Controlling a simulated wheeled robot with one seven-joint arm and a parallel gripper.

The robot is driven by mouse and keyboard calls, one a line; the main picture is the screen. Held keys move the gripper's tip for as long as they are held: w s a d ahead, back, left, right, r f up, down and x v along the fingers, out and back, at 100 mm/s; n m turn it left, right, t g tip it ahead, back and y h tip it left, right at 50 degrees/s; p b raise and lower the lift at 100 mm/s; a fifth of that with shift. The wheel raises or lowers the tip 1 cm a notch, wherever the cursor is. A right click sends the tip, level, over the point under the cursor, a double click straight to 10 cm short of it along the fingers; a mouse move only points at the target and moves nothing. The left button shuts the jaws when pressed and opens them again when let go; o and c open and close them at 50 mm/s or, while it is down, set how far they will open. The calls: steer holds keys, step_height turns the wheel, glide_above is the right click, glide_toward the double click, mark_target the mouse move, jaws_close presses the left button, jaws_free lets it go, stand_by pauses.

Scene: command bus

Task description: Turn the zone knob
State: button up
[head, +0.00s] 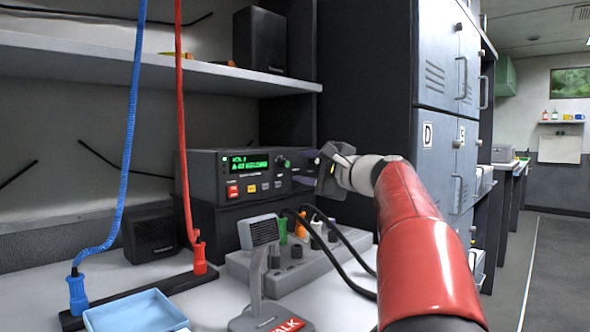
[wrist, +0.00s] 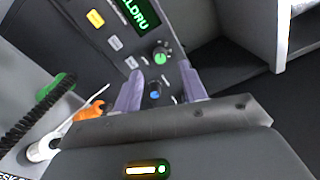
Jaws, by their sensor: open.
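The black radio unit (head: 232,176) with a lit green display stands on the shelf-like box at the back of the desk. In the wrist view its face carries a knob with a green cap (wrist: 161,54) and a knob with a blue cap (wrist: 155,95). I cannot read which one is the zone knob. My gripper (head: 303,169) is at the right end of the radio's face. In the wrist view my gripper (wrist: 160,78) is open, with its two pale fingers on either side of the blue-capped knob; whether they touch it is unclear.
A desk microphone (head: 260,260) and a grey panel of plugs and knobs (head: 245,266) stand below the radio, with black cables looping to the right. A blue tray (head: 135,312) and a blue and a red handset cord (head: 181,100) are at left. Grey lockers (head: 440,60) rise at right.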

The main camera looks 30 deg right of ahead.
steer(key=v, duration=0.3)
stand_by(0.5)
